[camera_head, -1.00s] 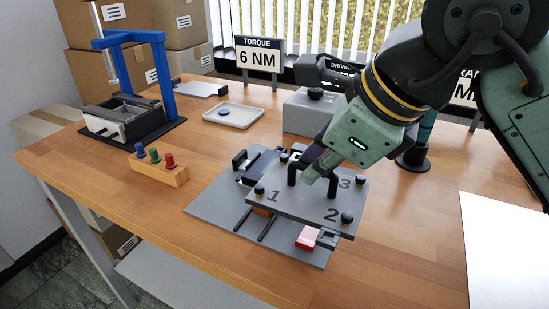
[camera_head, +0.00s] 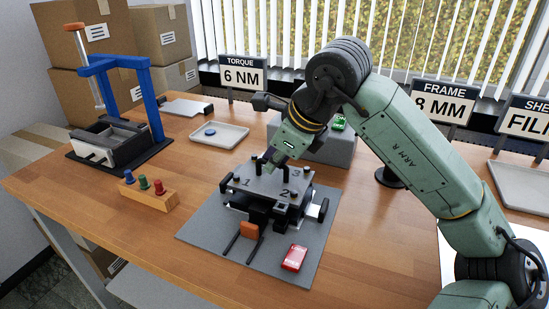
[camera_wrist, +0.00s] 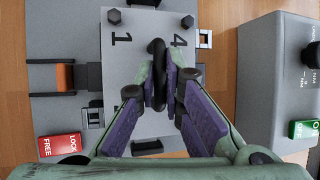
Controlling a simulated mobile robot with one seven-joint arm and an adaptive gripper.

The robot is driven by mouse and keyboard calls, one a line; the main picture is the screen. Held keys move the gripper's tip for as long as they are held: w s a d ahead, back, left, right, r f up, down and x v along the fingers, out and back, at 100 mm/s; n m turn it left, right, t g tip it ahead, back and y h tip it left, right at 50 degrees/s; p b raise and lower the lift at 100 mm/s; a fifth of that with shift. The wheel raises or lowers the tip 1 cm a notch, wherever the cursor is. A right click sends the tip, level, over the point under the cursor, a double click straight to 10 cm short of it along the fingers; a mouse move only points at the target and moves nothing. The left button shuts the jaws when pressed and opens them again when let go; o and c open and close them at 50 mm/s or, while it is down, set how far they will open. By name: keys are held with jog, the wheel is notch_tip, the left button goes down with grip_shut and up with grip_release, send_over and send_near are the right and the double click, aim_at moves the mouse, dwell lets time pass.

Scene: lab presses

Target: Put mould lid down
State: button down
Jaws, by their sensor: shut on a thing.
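The mould lid (camera_head: 265,187) is a flat grey plate with numbered corners, black knobs and a black handle. In the head view it sits level over the mould fixture (camera_head: 260,212), on the grey base plate (camera_head: 205,232). I cannot tell whether it touches the fixture. In the wrist view the lid (camera_wrist: 125,70) fills the middle, with 1 and 4 readable. My gripper (camera_head: 268,166) is above it. In the wrist view my gripper's (camera_wrist: 160,88) purple-padded fingers are closed around the handle (camera_wrist: 157,55). The fingers hide part of the lid.
A red LOCK/FREE tag (camera_head: 294,257) and an orange block (camera_head: 249,230) are at the fixture's front. A grey control box (camera_head: 335,148) with a green switch (camera_wrist: 302,129) stands close behind. A blue-framed press (camera_head: 150,100), white tray (camera_head: 219,136) and peg block (camera_head: 150,195) are left.

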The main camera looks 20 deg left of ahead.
jog(key=shift+f, duration=0.3)
jog(key=shift+f+b, duration=0.35)
jog(key=shift+b, duration=0.1)
jog(key=shift+f+b, duration=0.3)
jog(key=shift+b, duration=0.05)
jog(key=c, duration=1.7)
grip_release()
jog(key=shift+r, duration=0.1)
